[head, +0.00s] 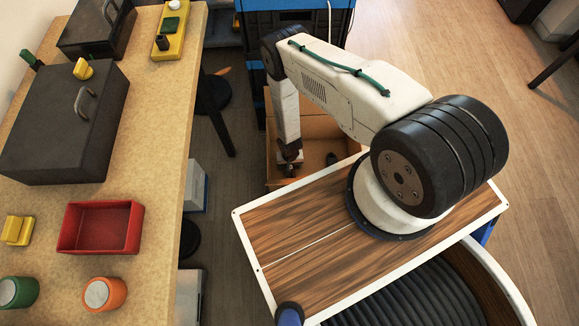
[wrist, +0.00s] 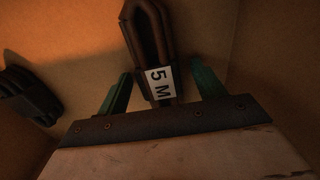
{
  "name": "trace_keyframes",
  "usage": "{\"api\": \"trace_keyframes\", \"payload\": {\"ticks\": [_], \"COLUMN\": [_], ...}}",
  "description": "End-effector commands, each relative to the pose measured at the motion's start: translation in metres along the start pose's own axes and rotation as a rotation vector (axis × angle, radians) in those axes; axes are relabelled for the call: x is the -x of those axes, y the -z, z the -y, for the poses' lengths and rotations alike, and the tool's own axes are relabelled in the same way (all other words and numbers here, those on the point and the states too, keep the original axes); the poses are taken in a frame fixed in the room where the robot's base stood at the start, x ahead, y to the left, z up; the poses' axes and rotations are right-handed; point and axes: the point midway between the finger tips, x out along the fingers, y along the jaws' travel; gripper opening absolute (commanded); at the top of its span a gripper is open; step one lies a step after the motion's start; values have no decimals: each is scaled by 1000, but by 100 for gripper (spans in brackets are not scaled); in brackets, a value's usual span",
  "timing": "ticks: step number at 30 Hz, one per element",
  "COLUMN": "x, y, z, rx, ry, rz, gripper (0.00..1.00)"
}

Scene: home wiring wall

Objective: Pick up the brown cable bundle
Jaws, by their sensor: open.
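The brown cable bundle (wrist: 150,40) is a looped coil with a white label reading "5 M" in the wrist view. It lies in a cardboard box (head: 313,128). My gripper (wrist: 164,84) is open, with one green finger on each side of the labelled end of the bundle. A gap shows between the fingers and the bundle; whether either touches it I cannot tell. In the head view my gripper (head: 289,160) reaches down into the box, and the bundle is hard to make out there.
A black cable bundle (wrist: 30,95) lies to the left in the wrist view, apart from my gripper. The box walls stand close around. In the head view a workbench (head: 155,130) with a red tray (head: 102,227) and dark cases (head: 65,125) is on the left.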

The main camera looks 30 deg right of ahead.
Motion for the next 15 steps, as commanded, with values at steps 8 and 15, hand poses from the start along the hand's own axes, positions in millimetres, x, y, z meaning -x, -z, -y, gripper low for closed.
{"api": "trace_keyframes", "payload": {"ticks": [8,15], "x": [0,1], "y": [0,0], "z": [0,0], "rx": [0,1], "ry": [0,0], "rz": [0,0], "gripper": [26,14]}}
